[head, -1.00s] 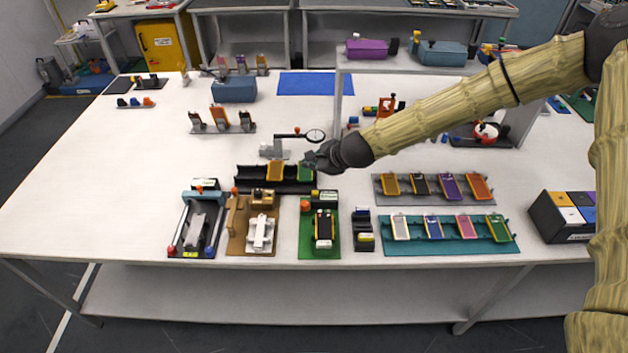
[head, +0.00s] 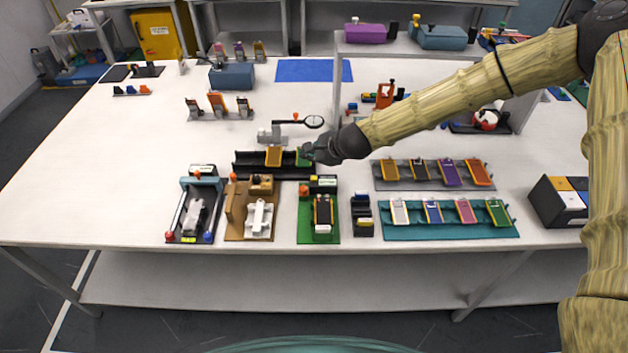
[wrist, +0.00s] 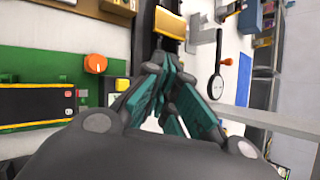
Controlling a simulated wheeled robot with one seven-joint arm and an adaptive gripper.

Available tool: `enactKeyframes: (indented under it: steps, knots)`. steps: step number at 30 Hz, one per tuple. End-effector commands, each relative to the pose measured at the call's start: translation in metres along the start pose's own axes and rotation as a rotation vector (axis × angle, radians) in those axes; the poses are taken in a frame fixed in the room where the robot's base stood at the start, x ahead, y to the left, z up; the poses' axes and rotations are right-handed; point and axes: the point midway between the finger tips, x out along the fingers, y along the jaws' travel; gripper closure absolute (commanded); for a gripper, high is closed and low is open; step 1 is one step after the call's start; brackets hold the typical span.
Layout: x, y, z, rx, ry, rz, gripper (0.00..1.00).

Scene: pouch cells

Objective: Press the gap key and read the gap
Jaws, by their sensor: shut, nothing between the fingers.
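My gripper (head: 308,153) is shut and empty, over the right end of a long black tray (head: 240,172). Its teal fingers also show together in the wrist view (wrist: 165,95). A yellow cell (head: 274,155) stands in the tray; a green piece by my fingertips is partly hidden. In front is a green fixture (head: 304,222) with an orange knob (head: 313,179), also in the wrist view (wrist: 95,63). Left of it are a brown fixture (head: 233,224) and a black fixture (head: 176,222) with red and blue knobs. I cannot tell which part is the gap key, and no gap reading is legible.
A magnifier on an arm (head: 314,121) stands just behind the tray. Racks of cells, one grey (head: 382,181) and one teal (head: 450,232), lie to the right, with a sorting box (head: 548,208) beyond.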

Motion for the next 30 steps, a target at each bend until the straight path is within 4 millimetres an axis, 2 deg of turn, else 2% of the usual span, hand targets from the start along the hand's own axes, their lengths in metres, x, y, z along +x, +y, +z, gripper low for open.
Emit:
enactKeyframes:
  steps: [1, 13, 30]
  knots:
    - [0.007, 0.005, -0.006, 0.001, 0.001, 0.001, 1.0]
    - [0.036, 0.026, -0.026, 0.001, 0.0, -0.001, 1.0]
    - [0.039, 0.028, -0.029, 0.0, 0.0, -0.001, 1.0]
